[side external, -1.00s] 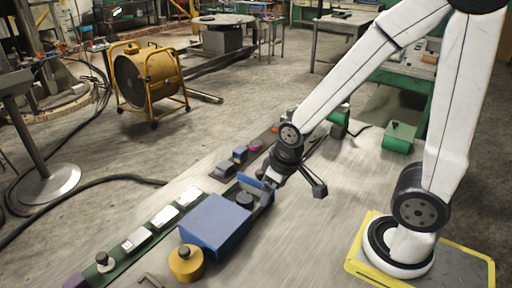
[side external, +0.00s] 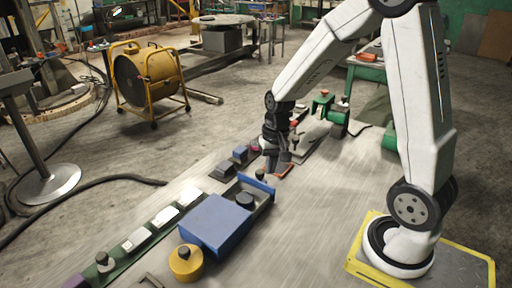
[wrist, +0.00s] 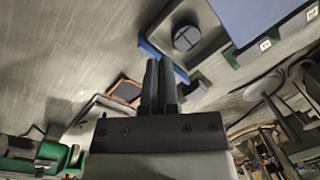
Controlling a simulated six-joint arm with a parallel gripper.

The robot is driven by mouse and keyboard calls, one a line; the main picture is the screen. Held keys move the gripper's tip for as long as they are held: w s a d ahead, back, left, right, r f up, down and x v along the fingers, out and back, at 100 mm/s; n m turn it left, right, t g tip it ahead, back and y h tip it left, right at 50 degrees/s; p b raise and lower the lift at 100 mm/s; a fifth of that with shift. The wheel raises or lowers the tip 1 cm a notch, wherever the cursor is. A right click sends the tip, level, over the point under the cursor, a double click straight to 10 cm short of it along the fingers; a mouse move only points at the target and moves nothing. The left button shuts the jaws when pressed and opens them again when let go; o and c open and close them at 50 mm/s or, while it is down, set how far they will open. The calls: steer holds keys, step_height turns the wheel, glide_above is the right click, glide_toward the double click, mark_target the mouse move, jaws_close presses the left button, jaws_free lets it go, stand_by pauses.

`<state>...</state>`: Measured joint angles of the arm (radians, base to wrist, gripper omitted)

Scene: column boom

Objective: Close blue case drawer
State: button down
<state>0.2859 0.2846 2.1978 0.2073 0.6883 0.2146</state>
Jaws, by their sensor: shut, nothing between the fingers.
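The blue case (side external: 215,222) lies on the table, also at the upper right of the wrist view (wrist: 262,14). Its drawer (side external: 257,186) stands open, pulled out toward the back right, with a dark round piece (side external: 245,200) inside; this piece also shows in the wrist view (wrist: 186,38). My gripper (side external: 271,170) is shut and empty, pointing down just beyond the drawer's outer face. In the wrist view its fingertips (wrist: 160,64) overlap the drawer's blue front strip (wrist: 150,48); I cannot tell whether they touch it.
A yellow round piece (side external: 186,262) stands by the case's near end. A green strip with white blocks (side external: 134,240) runs along its left. Small dark and blue blocks (side external: 240,154) lie behind the drawer. Green equipment (side external: 322,104) stands farther back. The table right of the case is clear.

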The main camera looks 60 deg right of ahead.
steer(key=w+d+f+m+t+y, duration=0.1)
steer(key=d+m+y, duration=0.2)
steer(key=d+m, duration=0.3)
steer(key=w+d+f+m+t+y, duration=0.1)
steer(key=d+m+y, duration=0.3)
steer(key=d, duration=1.1)
steer(key=w+m, duration=0.1)
steer(key=m, duration=0.2)
steer(key=shift+w+f, duration=0.15)
steer(key=shift+w, duration=0.1)
steer(key=x, duration=0.9)
steer(key=shift+a+f, duration=0.2)
steer(key=shift+a, duration=0.1)
steer(key=a, duration=0.1)
steer(key=w+a, duration=0.1)
steer(key=shift+a+f, duration=0.1)
steer(key=shift+a, duration=0.3)
steer(key=shift+w+a, duration=0.15)
steer(key=shift+a, duration=0.5)
